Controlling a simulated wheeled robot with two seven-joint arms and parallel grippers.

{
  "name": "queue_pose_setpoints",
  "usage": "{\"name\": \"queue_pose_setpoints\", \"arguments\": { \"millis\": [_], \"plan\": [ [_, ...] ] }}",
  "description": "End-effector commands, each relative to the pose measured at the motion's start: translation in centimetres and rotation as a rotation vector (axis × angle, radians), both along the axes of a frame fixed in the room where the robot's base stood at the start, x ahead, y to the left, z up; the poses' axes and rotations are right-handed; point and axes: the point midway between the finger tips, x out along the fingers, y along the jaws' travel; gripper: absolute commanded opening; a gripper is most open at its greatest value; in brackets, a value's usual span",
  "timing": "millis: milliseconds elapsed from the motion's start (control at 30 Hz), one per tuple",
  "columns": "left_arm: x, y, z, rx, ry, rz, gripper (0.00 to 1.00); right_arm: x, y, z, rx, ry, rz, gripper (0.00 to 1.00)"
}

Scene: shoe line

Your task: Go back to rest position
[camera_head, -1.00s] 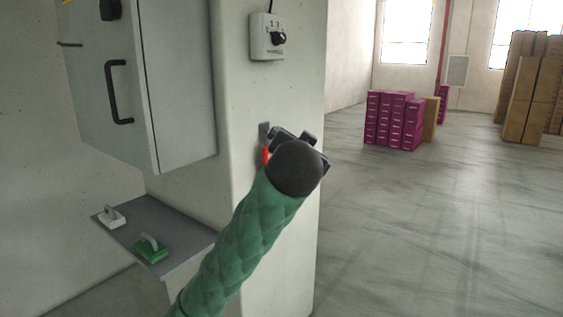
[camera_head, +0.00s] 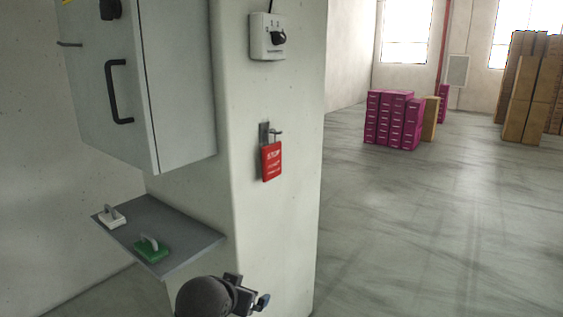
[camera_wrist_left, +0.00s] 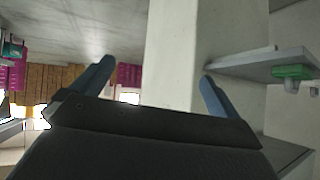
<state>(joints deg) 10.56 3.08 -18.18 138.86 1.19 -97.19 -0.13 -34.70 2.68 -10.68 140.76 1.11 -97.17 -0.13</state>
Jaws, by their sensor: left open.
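My left gripper (camera_head: 258,299) is at the bottom of the head view, low in front of the pale pillar. In the left wrist view its two blue fingers (camera_wrist_left: 157,69) stand wide apart with nothing between them. A red tag (camera_head: 272,161) with white lettering hangs from a small metal hook (camera_head: 270,133) on the pillar, above and clear of the gripper. My right gripper is not in view.
A grey shelf (camera_head: 190,236) left of the gripper holds a white-handled block (camera_head: 110,217) and a green one (camera_head: 151,250). A grey cabinet (camera_head: 180,90) and a switch box (camera_head: 267,38) are above. Magenta boxes (camera_head: 392,120) stand far off. The floor at right is clear.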

Motion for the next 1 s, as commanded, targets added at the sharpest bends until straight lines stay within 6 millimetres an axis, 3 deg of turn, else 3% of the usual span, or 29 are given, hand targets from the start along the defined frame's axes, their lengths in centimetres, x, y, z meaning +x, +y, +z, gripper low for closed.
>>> {"name": "queue_pose_setpoints", "arguments": {
  "millis": [33, 267, 567, 800, 1000],
  "plan": [
    [-1.0, 0.7, -1.8, -0.005, 0.032, 0.013, 1.0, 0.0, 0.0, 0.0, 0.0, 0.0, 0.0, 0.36],
    [-5.4, 3.3, -8.6, -0.015, 0.165, 0.065, 1.0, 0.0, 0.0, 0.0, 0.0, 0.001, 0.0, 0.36],
    [-12.6, 5.8, -17.7, -0.011, 0.363, 0.116, 1.0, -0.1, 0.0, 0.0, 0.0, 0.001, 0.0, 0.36],
    [-19.9, 6.5, -24.0, 0.0, 0.526, 0.133, 1.0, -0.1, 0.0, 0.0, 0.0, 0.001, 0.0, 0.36],
    [-26.4, 6.4, -28.1, 0.007, 0.655, 0.133, 1.0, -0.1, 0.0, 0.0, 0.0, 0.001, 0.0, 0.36]
  ]
}}
